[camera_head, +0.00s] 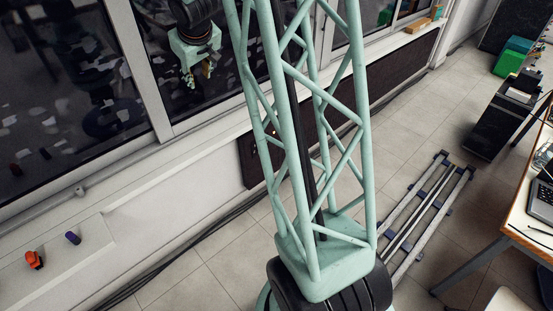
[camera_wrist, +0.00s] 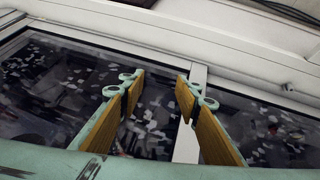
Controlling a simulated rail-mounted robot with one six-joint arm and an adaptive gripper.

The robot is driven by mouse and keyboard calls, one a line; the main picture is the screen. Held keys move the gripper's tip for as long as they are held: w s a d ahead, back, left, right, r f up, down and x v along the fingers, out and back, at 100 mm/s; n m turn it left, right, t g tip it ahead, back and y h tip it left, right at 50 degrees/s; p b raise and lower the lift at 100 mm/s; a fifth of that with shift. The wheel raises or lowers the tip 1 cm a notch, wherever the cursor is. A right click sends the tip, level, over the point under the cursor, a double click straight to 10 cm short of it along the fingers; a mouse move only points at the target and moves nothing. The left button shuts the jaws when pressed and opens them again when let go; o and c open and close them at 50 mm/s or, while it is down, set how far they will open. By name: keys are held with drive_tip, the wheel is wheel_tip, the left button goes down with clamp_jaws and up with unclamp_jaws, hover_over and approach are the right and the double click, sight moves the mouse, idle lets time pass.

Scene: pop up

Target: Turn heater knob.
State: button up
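My gripper (camera_head: 195,68) hangs at the upper left of the head view, in front of the dark window glass. In the wrist view its two yellow-padded fingers (camera_wrist: 160,88) are wide apart, with nothing between them but the window and its frame behind. A dark heater-like panel (camera_head: 400,62) runs along the wall below the window, partly behind my lattice column. Its near end (camera_head: 248,162) shows left of the column, with small reddish marks close by. I cannot clearly make out a heater knob in either view.
A white window post (camera_wrist: 188,145) stands beyond the fingers. A small pale fitting (camera_head: 80,190) sits below the window. An orange item (camera_head: 35,260) and a purple item (camera_head: 73,238) are at lower left. Floor rails (camera_head: 432,205) and a desk (camera_head: 512,215) are at right.

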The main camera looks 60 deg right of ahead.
drive_tip(key=d+f+t+p, duration=0.1)
drive_tip(key=d+f, duration=1)
drive_tip(key=f, duration=0.2)
drive_tip(key=d+f+p, duration=0.1)
drive_tip(key=d+f, duration=0.9)
drive_tip(key=f, duration=0.4)
drive_tip(key=s+d+f+t, duration=0.1)
drive_tip(key=d+f+t, duration=0.15)
drive_tip(key=f, duration=0.45)
drive_tip(key=s+d+f+m+t+y, duration=0.1)
drive_tip(key=s+d+f, duration=0.15)
drive_tip(key=f, duration=0.45)
drive_tip(key=s+d+f+t, duration=0.1)
drive_tip(key=d+f, duration=0.2)
drive_tip(key=f, duration=0.4)
drive_tip(key=s+f+t+h+b, duration=0.1)
drive_tip(key=s+f+t+b, duration=0.2)
drive_tip(key=s+f+t, duration=0.3)
drive_tip(key=shift+s+a+f+h+b, duration=0.2)
drive_tip(key=shift+s+f+h+b, duration=0.2)
drive_tip(key=shift+s+f, duration=1.35)
drive_tip(key=shift+w+f, duration=0.55)
drive_tip(key=shift+w, duration=0.15)
drive_tip(key=b+x, duration=0.1)
drive_tip(key=x, duration=0.7)
drive_tip(key=shift+w, duration=0.25)
drive_tip(key=c, duration=0.5)
